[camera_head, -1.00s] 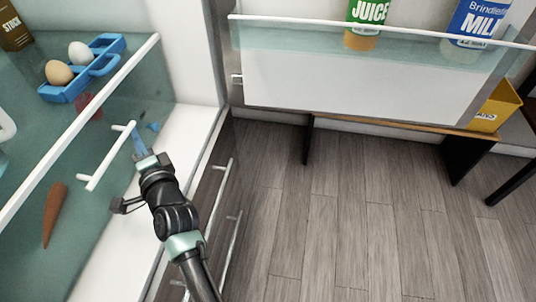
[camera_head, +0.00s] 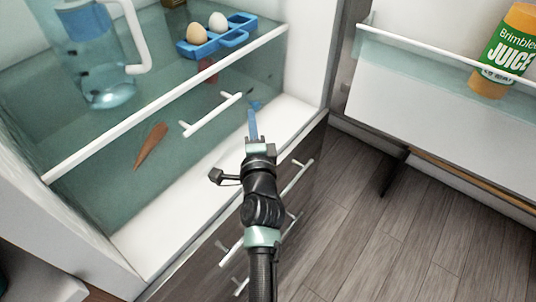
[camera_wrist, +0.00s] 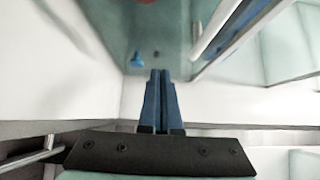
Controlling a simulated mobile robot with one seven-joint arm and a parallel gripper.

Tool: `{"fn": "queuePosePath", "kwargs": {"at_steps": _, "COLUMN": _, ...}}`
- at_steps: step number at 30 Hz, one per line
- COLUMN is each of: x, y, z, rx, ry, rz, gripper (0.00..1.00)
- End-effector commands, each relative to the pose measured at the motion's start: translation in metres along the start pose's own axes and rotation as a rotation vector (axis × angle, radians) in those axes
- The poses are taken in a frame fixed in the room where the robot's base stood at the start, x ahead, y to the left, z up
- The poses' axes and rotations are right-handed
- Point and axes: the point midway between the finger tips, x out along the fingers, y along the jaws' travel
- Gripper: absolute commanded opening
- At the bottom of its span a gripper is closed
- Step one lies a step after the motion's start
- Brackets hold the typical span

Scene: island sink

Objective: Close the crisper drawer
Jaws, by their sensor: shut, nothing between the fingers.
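The crisper drawer (camera_head: 100,200) is a translucent teal bin low in the fridge, with a white bar handle (camera_head: 210,115) on its front. A carrot (camera_head: 151,146) shows through it. My gripper (camera_head: 252,112) is shut and empty, its blue fingertips just right of the handle's right end. In the wrist view my shut fingers (camera_wrist: 163,75) point toward the teal drawer front (camera_wrist: 165,30), with the handle (camera_wrist: 212,30) to their right. I cannot tell whether the fingertips touch the drawer, nor how far out it stands.
Above the drawer, a shelf with a white edge (camera_head: 165,107) holds a blue egg tray (camera_head: 205,46) and a pitcher (camera_head: 98,60). The fridge door (camera_head: 440,125) with a juice bottle (camera_head: 503,50) stands open at right. Dark lower drawers with bar handles (camera_head: 297,176) lie below. Floor (camera_head: 390,250) is clear.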

Motion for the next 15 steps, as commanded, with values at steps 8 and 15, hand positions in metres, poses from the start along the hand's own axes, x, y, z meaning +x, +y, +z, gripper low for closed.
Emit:
{"fn": "queuePosePath", "kwargs": {"at_steps": 8, "x": -0.054, "y": 0.000, "z": -0.001, "rx": -0.001, "ry": 0.002, "rz": 0.005, "gripper": 0.00}}
{"fn": "queuePosePath", "kwargs": {"at_steps": 15, "x": -0.080, "y": 0.001, "z": -0.002, "rx": 0.000, "ry": 0.003, "rz": 0.004, "gripper": 0.00}}
